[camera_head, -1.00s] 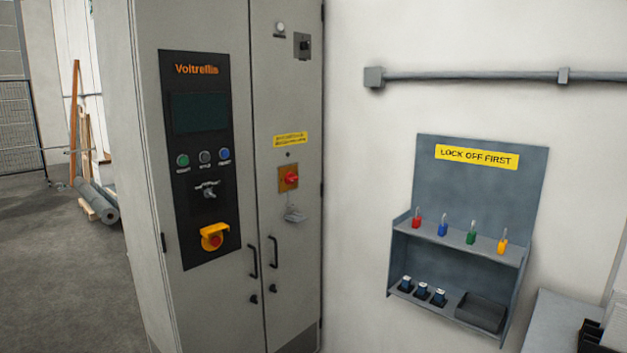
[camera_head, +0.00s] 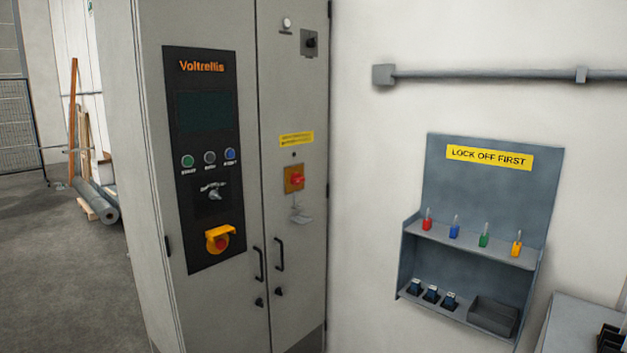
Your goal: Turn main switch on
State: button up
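The main switch (camera_head: 295,179) is a red rotary handle on a yellow-orange plate, on the right door of the grey cabinet (camera_head: 291,230). A yellow label (camera_head: 296,139) sits above it, and a small pale item (camera_head: 300,215) hangs just below it. The exact angle of the handle is too small to tell. The display (camera_head: 207,111) on the left door panel is dark. My gripper is not in view.
The left panel carries several buttons, a selector (camera_head: 213,191) and a yellow-shrouded red emergency stop (camera_head: 220,240). A grey lockout shelf (camera_head: 410,262) with several coloured padlocks is on the wall at right. Grey floor (camera_head: 60,270) is open at left.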

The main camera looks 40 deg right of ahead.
aim_at(296, 178)
jog(key=i, duration=1)
jog(key=z, duration=0.05)
